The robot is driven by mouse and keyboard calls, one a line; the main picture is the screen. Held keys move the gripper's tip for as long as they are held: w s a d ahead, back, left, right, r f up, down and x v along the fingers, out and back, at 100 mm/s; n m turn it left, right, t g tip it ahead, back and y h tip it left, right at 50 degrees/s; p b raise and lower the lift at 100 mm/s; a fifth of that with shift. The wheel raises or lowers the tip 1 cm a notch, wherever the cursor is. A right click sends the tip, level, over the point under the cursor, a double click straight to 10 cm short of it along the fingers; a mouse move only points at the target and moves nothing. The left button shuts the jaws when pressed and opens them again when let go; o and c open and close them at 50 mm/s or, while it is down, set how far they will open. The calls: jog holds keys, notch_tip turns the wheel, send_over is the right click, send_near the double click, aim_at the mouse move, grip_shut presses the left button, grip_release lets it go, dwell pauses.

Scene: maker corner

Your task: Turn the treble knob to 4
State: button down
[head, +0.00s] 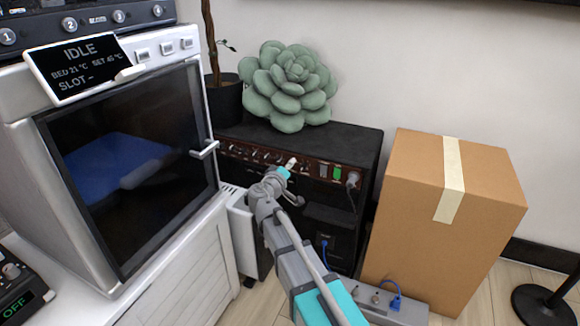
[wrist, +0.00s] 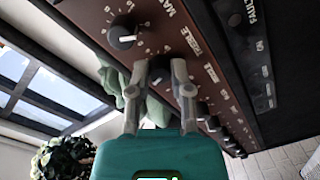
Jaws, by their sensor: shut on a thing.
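The amplifier (head: 345,140) is a black box with a reddish-brown control panel, against the wall in the head view. My gripper (head: 287,168) reaches its panel from the front. In the wrist view the TREBLE label is beside the dark treble knob (wrist: 159,74). My gripper (wrist: 159,78) has one finger on each side of this knob and is shut on it. The fingers hide much of the knob, and I cannot read its setting. A separate dark knob with a white pointer (wrist: 125,36) is up and left of it, by lettering starting "MA".
More knobs (wrist: 205,112) run along the panel beyond my right finger. A green succulent (head: 290,88) sits on the amplifier. A cardboard box (head: 405,205) stands close on the right, and a white cabinet machine (head: 35,185) on the left. A power strip (head: 400,312) lies in front.

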jog(key=shift+n, duration=1.1)
jog(key=shift+s, duration=0.1)
jog(key=c, duration=0.8)
grip_release()
